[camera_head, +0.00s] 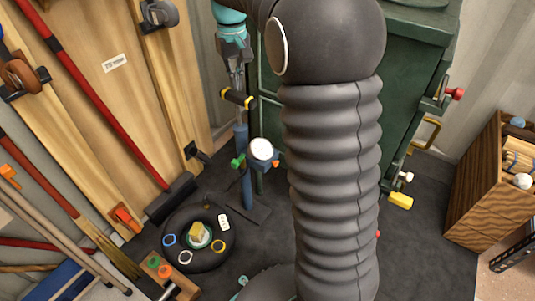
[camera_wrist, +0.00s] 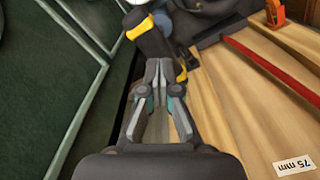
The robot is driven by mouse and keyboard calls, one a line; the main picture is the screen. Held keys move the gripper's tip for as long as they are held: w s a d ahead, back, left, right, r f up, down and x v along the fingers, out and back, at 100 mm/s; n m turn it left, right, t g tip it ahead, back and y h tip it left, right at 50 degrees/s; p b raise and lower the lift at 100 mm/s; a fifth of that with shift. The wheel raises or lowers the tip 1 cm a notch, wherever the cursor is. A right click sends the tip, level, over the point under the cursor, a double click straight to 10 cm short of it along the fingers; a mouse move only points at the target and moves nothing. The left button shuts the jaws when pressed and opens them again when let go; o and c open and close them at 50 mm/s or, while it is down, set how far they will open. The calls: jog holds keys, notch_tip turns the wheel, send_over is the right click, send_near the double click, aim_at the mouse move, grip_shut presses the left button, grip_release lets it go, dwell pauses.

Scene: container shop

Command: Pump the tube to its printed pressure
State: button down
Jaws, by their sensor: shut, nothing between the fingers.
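The floor pump has a blue barrel (camera_head: 246,180), a white round gauge (camera_head: 261,148) and a black handle with yellow bands (camera_head: 238,98). The handle also shows in the wrist view (camera_wrist: 139,29). My gripper (camera_head: 237,82) is shut and empty, pointing down just above the middle of the handle. In the wrist view its fingertips (camera_wrist: 158,64) are together over the handle; I cannot tell whether they touch it. The black tube (camera_head: 168,226) lies flat on the floor left of the pump, with a white label (camera_head: 223,222) on it, too small to read.
A green cabinet (camera_head: 410,60) stands behind my arm. A wooden crate (camera_head: 478,200) is at right. A wooden wall panel with a red-handled tool (camera_head: 105,110) is at left.

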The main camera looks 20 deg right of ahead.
aim_at(237, 95)
dwell(0.4)
jog(key=shift+f+b, duration=1.3)
jog(key=shift+f, duration=1.65)
notch_tip(237, 95, up, 6)
jog(key=p, duration=0.5)
jog(key=shift+f, duration=0.15)
jog(key=shift+f+b, duration=1.3)
jog(key=shift+f, duration=1.5)
notch_tip(237, 95, up, 6)
jog(key=p, duration=0.5)
jog(key=shift+f, duration=0.1)
